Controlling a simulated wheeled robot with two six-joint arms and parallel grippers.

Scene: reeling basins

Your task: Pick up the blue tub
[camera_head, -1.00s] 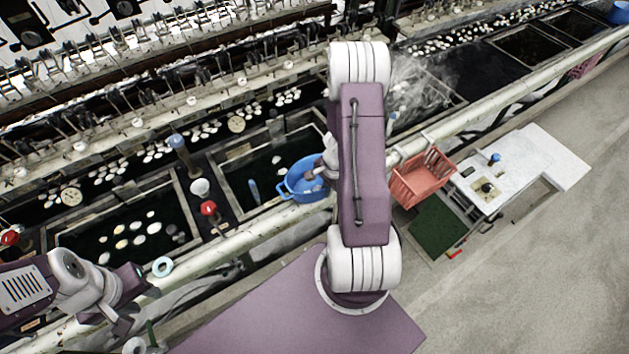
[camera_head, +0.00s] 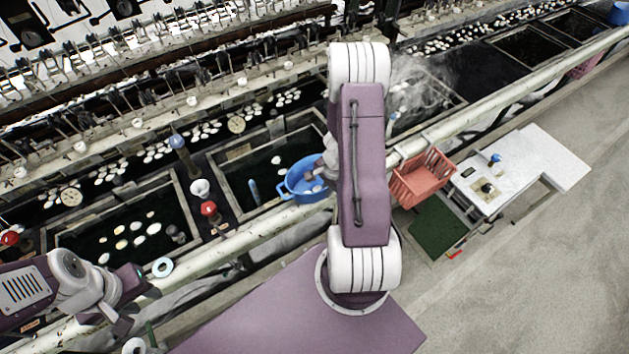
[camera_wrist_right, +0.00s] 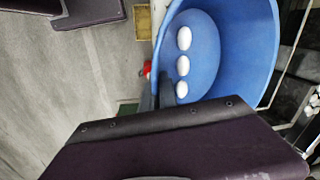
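The blue tub (camera_head: 289,191) sits at the front edge of the middle basin in the head view, its right side hidden behind my right arm. In the right wrist view the blue tub (camera_wrist_right: 236,50) fills the upper right, with three white oval cocoons (camera_wrist_right: 183,66) inside. My right gripper (camera_wrist_right: 157,92) has its dark fingers close together, one on each side of the tub's near rim. They appear shut on it, though the wrist housing hides their lower part. My left gripper (camera_head: 132,278) is at the lower left over the basin edge, far from the tub; its fingers are unclear.
Water basins with floating cocoons run behind a pale front rail (camera_head: 240,240). A red crate (camera_head: 422,178) hangs right of my right arm, beside a white table (camera_head: 520,170). A white ring (camera_head: 162,266) lies near my left gripper. Open floor is at the right.

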